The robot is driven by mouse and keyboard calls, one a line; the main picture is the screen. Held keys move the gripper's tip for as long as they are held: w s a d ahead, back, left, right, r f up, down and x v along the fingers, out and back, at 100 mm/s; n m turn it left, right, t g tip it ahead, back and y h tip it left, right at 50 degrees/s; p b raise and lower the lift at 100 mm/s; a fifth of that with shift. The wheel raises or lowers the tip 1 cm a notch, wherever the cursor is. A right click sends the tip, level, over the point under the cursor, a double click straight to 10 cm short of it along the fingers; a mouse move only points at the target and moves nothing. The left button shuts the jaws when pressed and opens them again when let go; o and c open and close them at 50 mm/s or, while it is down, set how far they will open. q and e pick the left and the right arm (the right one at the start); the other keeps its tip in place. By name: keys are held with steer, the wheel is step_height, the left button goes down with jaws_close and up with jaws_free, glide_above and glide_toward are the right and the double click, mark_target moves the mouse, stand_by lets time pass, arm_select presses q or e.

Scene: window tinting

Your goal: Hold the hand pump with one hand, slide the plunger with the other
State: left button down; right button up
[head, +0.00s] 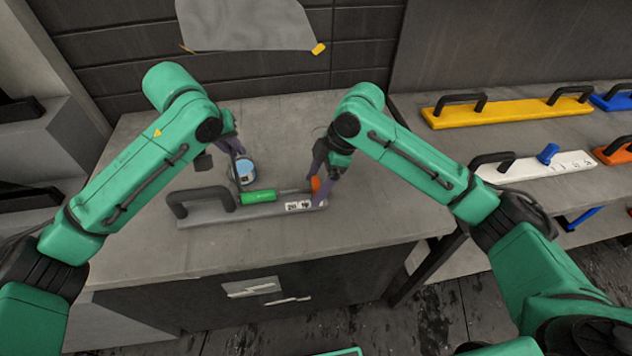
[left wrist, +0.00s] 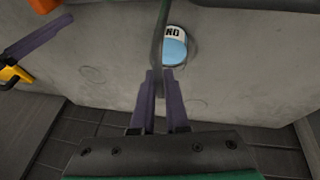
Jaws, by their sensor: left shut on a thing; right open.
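The hand pump lies on the grey worktop. It has a long grey base (head: 265,209), a black loop handle (head: 203,190), a green cylinder (head: 260,197) and an orange knob (head: 315,184) at the right end. My left gripper (head: 237,165) is above and behind the green cylinder. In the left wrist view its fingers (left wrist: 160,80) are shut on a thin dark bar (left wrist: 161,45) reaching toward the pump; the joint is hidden. My right gripper (head: 322,180) is open at the orange knob; whether it touches is unclear.
A blue-topped tin (head: 245,170) stands just behind the pump, close to my left gripper. A grey sheet (head: 247,22) hangs at the back wall. A shelf at right holds a yellow bar (head: 510,110) and a white bar (head: 540,165). The worktop's front is clear.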

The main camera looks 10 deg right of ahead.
jaws_close()
stand_by(1.4)
